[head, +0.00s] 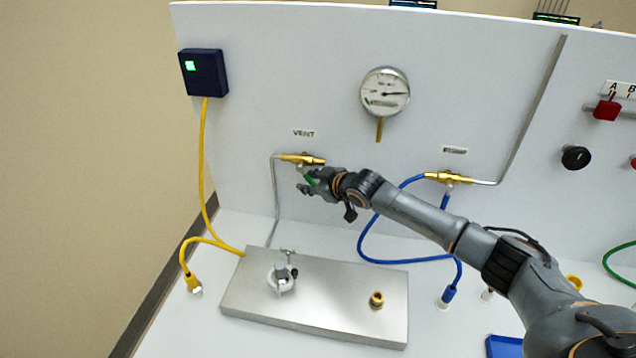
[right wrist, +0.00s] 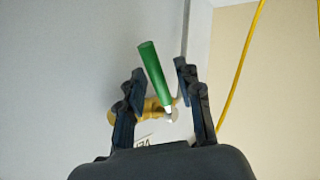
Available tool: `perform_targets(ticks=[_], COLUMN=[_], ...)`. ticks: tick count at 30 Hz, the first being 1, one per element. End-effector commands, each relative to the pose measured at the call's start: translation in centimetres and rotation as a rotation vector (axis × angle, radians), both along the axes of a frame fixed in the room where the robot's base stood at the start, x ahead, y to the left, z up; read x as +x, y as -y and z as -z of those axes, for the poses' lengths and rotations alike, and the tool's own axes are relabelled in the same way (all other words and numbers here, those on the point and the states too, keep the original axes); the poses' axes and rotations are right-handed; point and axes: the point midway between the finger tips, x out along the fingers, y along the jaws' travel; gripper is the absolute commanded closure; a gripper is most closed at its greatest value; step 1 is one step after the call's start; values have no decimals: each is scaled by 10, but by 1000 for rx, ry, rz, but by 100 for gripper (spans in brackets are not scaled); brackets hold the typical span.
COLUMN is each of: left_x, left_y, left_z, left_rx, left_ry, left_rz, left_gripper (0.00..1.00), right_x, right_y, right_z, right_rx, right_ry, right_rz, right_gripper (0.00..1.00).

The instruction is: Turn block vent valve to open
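The vent valve (head: 302,158) is a brass fitting on the white panel, just under the VENT label (head: 303,133). Its green lever handle (head: 310,179) hangs near my right gripper (head: 306,187), which partly hides it. In the right wrist view the green handle (right wrist: 154,73) stands between the two open fingers of my right gripper (right wrist: 157,84), with a visible gap on each side. The brass valve body (right wrist: 152,112) shows behind the fingers. My left gripper is in neither view.
A metal plate (head: 330,325) with a clamp-like fitting (head: 282,275) and a brass port (head: 376,300) lies on the bench below. A second brass valve (head: 448,178) with a blue hose (head: 400,262) is to the right. A pressure gauge (head: 385,91) hangs above. A yellow cable (head: 203,160) runs down the left.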

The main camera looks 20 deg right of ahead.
Motion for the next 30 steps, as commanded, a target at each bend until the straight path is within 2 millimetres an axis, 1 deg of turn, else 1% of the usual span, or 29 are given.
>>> perform_targets(ticks=[5,15,18,21,24,30], left_x=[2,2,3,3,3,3], left_y=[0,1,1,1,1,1], left_z=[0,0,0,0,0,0], left_rx=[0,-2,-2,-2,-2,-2], left_ry=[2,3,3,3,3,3], left_rz=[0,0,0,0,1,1], left_gripper=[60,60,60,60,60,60], right_x=[-18,-76,-89,-97,-101,-101], right_y=[6,24,28,30,31,31], right_z=[-9,-41,-49,-54,-56,-57], right_rx=[-2,-5,-3,-2,-1,-1], right_ry=[0,-1,-2,0,0,0], right_rz=[0,0,1,2,1,2], right_gripper=[65,65,65,65,65,65])
